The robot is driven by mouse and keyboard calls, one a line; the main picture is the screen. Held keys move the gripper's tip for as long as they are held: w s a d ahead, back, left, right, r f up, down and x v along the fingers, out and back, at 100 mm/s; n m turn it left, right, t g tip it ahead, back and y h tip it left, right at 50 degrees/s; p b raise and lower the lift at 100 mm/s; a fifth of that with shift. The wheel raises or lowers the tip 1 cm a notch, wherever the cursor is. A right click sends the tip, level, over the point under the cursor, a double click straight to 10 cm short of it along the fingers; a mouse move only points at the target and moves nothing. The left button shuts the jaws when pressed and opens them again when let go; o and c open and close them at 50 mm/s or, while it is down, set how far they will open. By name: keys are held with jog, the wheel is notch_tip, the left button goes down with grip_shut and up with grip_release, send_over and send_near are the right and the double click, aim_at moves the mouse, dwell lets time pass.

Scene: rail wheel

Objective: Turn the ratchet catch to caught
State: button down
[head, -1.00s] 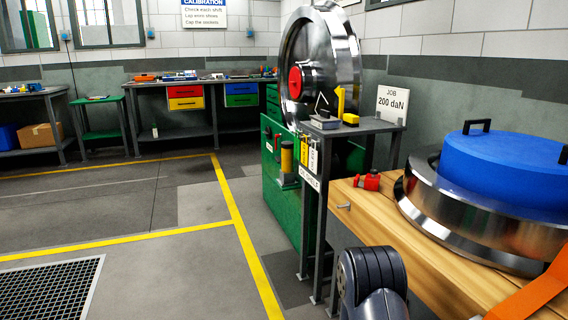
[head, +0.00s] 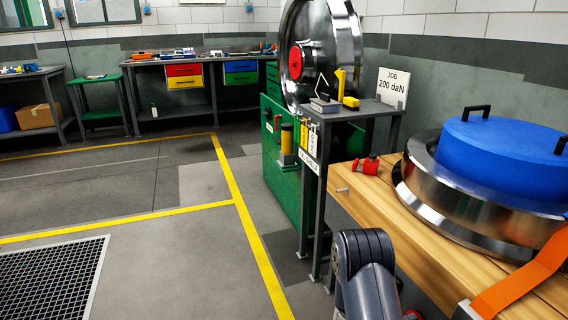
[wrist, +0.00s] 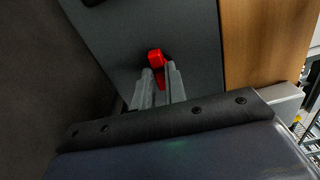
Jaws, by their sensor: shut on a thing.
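In the wrist view a red catch (wrist: 155,56) stands out from a dark grey face, and I take it for the ratchet catch. My gripper (wrist: 159,75) has its two grey fingers closed around its lower part, and its red end shows past the fingertips. The fingers hide part of it, so I cannot tell its exact setting. In the head view my gripper is out of sight below the frame. An orange strap (head: 525,276) runs down the wooden bench to a grey metal fitting (head: 467,311) at the bottom edge.
The wooden bench (head: 385,204) carries a steel wheel (head: 440,207) with a blue cover (head: 500,150) and a small red device (head: 367,165). A grey stand (head: 368,110) and a large upright wheel (head: 340,50) stand beyond. The floor to the left is clear.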

jog(key=shift+n, duration=0.3)
jog(key=c, duration=1.3)
grip_release()
jog(key=shift+p+v, duration=0.5)
jog(key=shift+v, duration=3)
jog(key=b+x, duration=0.1)
jog(key=x, duration=0.6)
jog(key=shift+a, duration=0.1)
